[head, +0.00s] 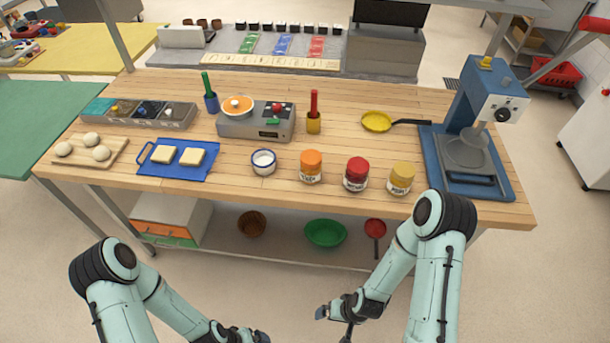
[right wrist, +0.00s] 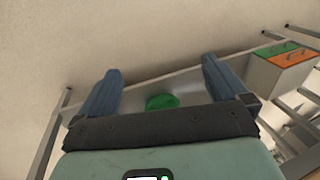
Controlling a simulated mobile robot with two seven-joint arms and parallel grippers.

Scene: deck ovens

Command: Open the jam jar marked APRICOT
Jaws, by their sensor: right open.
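Three jars with white labels stand upright near the table's front edge in the head view. One has an orange lid (head: 311,166), one a red lid (head: 356,174), one a yellow lid (head: 401,178). All lids are on. The label writing is too small for me to tell which is APRICOT. My right gripper (head: 335,326) is below and in front of the table, apart from the jars. In the right wrist view its fingers (right wrist: 160,67) are spread and empty. My left gripper (head: 258,337) is at the bottom edge, partly cut off, with its fingers unclear.
Left of the jars are a white-and-blue cup (head: 264,162) and a blue board (head: 178,158) with bread slices. A yellow pan (head: 377,121) lies behind; a blue machine (head: 468,140) stands right. A green bowl (head: 325,233) sits on the lower shelf. Bare wood lies behind the jars.

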